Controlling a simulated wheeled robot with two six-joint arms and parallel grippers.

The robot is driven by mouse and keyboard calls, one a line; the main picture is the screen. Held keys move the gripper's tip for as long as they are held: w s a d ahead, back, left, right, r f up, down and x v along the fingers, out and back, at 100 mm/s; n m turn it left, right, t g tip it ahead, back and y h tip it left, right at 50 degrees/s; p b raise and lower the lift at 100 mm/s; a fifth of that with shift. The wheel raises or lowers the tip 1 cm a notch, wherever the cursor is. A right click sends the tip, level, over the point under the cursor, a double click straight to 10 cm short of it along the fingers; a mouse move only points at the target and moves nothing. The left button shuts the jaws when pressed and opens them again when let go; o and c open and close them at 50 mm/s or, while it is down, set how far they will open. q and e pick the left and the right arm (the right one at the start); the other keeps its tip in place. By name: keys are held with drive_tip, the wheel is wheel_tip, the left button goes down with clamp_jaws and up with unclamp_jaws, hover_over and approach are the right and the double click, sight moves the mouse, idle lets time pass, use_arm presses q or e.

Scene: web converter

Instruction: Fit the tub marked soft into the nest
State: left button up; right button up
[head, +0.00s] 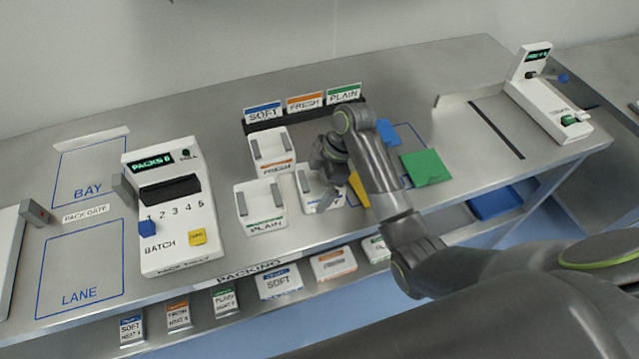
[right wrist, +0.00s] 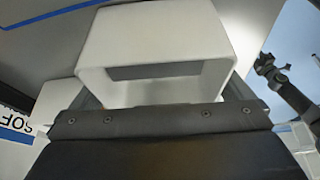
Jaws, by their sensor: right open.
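A white holder with a blue-striped label (head: 312,204), its wording partly hidden, stands on the table under my right gripper. My right gripper (head: 326,172) is open over it; I cannot tell whether they touch. In the right wrist view a white hollow block (right wrist: 152,45) sits just ahead of the gripper body, and part of a blue-striped label reading "SOF" (right wrist: 14,130) shows at left. A white box marked SOFT (head: 280,283) lies on the lower shelf. I cannot tell which shape is the nest. My left gripper is not in view.
A card rack (head: 304,112) is behind. Green (head: 425,167) and blue (head: 388,133) sheets lie right. A batch console (head: 172,215) stands left.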

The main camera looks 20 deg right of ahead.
drive_tip(key=shift+f, duration=0.15)
drive_tip(key=c, duration=0.7)
